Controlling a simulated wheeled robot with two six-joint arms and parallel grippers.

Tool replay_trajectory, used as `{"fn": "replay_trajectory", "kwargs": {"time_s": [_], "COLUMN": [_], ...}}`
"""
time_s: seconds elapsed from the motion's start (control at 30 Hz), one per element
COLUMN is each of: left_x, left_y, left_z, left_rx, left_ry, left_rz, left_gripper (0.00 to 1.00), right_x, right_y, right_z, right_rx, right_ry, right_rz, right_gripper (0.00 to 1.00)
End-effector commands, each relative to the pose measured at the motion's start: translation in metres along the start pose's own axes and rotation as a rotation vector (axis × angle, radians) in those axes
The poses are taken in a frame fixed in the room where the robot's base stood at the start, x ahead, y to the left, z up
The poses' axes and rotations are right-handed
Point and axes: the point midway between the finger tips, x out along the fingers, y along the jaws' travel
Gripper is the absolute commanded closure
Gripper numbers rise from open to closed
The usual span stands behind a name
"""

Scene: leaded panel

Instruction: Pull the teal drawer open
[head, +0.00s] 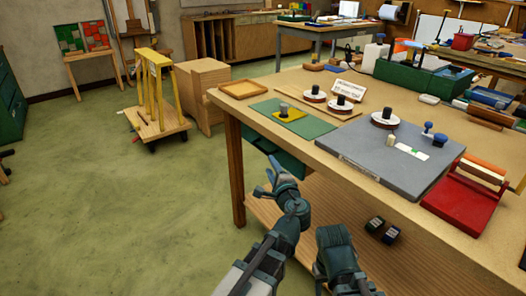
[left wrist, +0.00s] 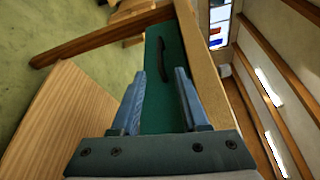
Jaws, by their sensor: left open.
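The teal drawer (head: 262,142) sits under the near left edge of the workbench and looks shut. In the left wrist view its teal front (left wrist: 160,112) lies ahead, with a dark bar handle (left wrist: 168,60) running along it. My left gripper (head: 272,168) is open and empty, just in front of the drawer and partly covering it. In the left wrist view its two blue fingers (left wrist: 160,75) stand apart, with the handle beyond their tips; I see no contact. My right arm's dark end (head: 335,245) is low in the head view; its jaws cannot be made out.
The wooden workbench (head: 315,83) carries a green mat (head: 310,128), a grey board (head: 385,165) and a red tool (head: 458,207). A lower shelf (head: 330,215) holds two small dark items. A yellow rack on a wheeled base (head: 158,125) stands left. Open floor lies left of the bench.

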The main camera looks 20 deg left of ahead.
Motion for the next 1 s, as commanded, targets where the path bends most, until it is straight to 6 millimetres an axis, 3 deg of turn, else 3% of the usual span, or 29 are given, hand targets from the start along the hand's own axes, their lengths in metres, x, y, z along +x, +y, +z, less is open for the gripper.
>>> {"fn": "replay_trajectory", "kwargs": {"time_s": [0.5, 0.7, 1.0], "left_x": [0.101, 0.122, 0.130], "left_y": [0.001, 0.001, 0.001], "left_z": [-0.001, -0.001, 0.000], "left_rx": [-0.002, -0.002, -0.002], "left_ry": [-0.003, -0.001, -0.001], "left_rz": [0.002, 0.002, 0.002], "left_gripper": [0.55, 0.55, 0.55], "right_x": [0.009, 0.010, 0.011], "right_y": [-0.001, -0.001, -0.001], "right_z": [-0.001, -0.001, -0.001], "right_rx": [0.000, 0.000, 0.000], "right_ry": [0.000, 0.000, 0.000], "right_rz": [0.002, 0.002, 0.002], "right_gripper": [0.50, 0.50, 0.50]}}
